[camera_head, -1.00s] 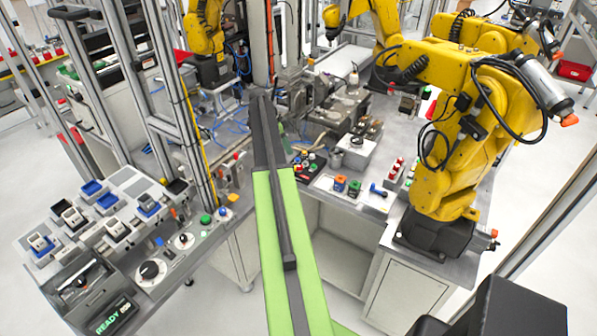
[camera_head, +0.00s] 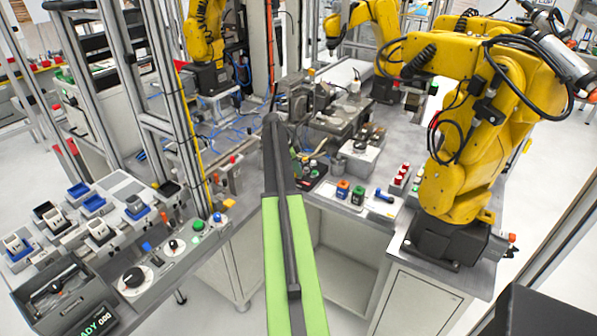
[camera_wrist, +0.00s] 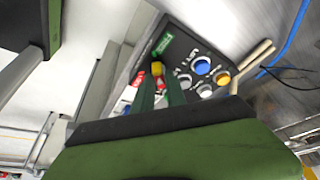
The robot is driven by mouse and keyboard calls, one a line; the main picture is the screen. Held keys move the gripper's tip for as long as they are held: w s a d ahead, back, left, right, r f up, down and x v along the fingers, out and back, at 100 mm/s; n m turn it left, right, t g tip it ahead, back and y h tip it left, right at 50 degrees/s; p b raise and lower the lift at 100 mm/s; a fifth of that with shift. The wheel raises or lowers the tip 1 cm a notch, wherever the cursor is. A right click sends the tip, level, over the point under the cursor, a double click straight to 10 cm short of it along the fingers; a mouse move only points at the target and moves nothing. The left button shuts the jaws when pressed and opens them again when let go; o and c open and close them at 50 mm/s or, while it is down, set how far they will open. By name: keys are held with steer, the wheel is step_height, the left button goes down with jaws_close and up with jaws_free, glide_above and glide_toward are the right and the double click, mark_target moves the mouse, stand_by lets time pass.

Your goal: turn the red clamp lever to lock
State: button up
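My gripper (camera_wrist: 160,82) shows in the wrist view as two dark green fingers with a narrow gap between them. No held thing shows between them. No clamp lever is clearly recognisable there; a small red part (camera_head: 233,159) stands left of my arm.
A dark panel (camera_wrist: 185,45) bears a blue button (camera_wrist: 202,66) and a yellow button (camera_wrist: 222,78). Yellow robot arms stand around the bench, the nearest (camera_head: 455,185) at right. A left console (camera_head: 125,225) holds trays and knobs.

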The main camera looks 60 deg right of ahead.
jaws_close()
steer(key=shift+n, duration=0.3)
steer(key=n, duration=0.1)
steer(key=n+t, duration=0.1)
steer(key=n, duration=0.1)
steer(key=shift+s+a+h, duration=0.15)
steer(key=shift+s+h, duration=0.05)
steer(key=shift+h, duration=0.2)
steer(key=n+t, duration=0.2)
steer(key=n, duration=0.3)
steer(key=shift+s, duration=0.1)
steer(key=n+t, duration=0.2)
steer(key=n, duration=0.2)
steer(key=shift+s+n, duration=0.1)
steer(key=shift+n, duration=0.3)
steer(key=shift+n+t+y, duration=0.4)
steer(key=shift+n+t, duration=0.2)
steer(key=shift+n, duration=1.6)
